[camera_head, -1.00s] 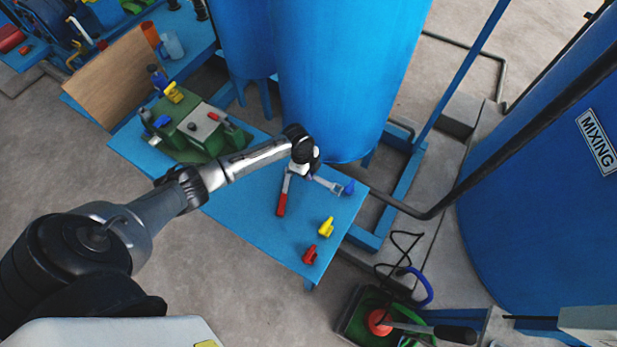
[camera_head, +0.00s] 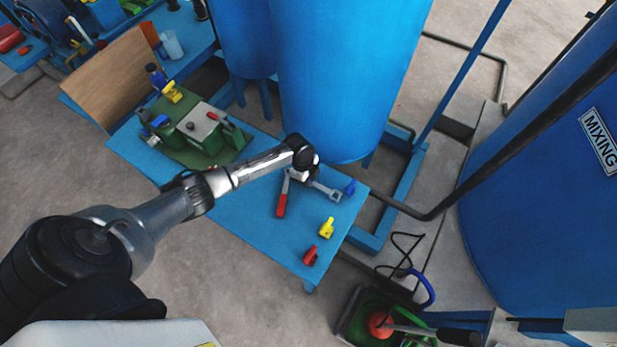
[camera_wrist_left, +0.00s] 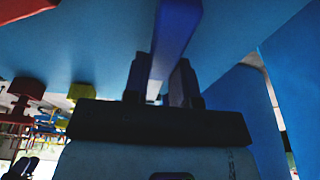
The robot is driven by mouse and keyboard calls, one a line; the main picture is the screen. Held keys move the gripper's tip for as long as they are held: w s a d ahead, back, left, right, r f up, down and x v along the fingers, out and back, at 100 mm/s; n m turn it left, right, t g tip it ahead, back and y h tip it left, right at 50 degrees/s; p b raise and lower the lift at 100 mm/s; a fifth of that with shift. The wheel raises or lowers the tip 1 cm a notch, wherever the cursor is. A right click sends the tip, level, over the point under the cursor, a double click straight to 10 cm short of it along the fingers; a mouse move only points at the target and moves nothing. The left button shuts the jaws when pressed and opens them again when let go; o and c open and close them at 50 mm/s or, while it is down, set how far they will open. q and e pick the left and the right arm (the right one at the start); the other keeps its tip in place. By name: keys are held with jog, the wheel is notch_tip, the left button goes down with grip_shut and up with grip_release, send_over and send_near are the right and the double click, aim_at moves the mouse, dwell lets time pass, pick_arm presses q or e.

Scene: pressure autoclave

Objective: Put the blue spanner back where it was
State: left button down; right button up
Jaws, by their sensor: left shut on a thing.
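The spanner's grey jaw end (camera_head: 328,191) sticks out to the right of the gripper, close to a blue knob (camera_head: 350,187). The gripper hides its handle in the head view. In the left wrist view the blue spanner handle (camera_wrist_left: 177,38) runs between the fingers of the left gripper (camera_wrist_left: 160,85). I cannot tell whether the spanner touches the tabletop. A red-handled spanner (camera_head: 282,200) lies just left of it. My right gripper is not in view.
A yellow knob (camera_head: 327,227) and a red knob (camera_head: 310,256) sit along the right side of the blue table (camera_head: 265,230). A green machine (camera_head: 197,130) stands at the left. A large blue tank (camera_head: 345,80) rises behind. The front middle of the table is clear.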

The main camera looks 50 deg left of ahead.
pick_arm(q)
jog(key=shift+f, duration=0.25)
jog(key=c, duration=0.9)
grip_release()
jog(key=shift+c, duration=0.2)
jog(key=w+p+v, duration=0.1)
jog(key=p+v, duration=0.2)
jog(key=v, duration=1)
jog(key=s+d+f+n+t, duration=0.15)
jog(key=s+d+n, duration=0.35)
jog(key=s+d, duration=1)
jog(key=s+r+n+t+y, duration=0.1)
jog(key=s+r+n, duration=0.5)
jog(key=s, duration=0.6)
jog(key=shift+r+n+y, duration=0.3)
jog(key=shift+n+y, duration=0.3)
jog(key=shift+n, duration=0.4)
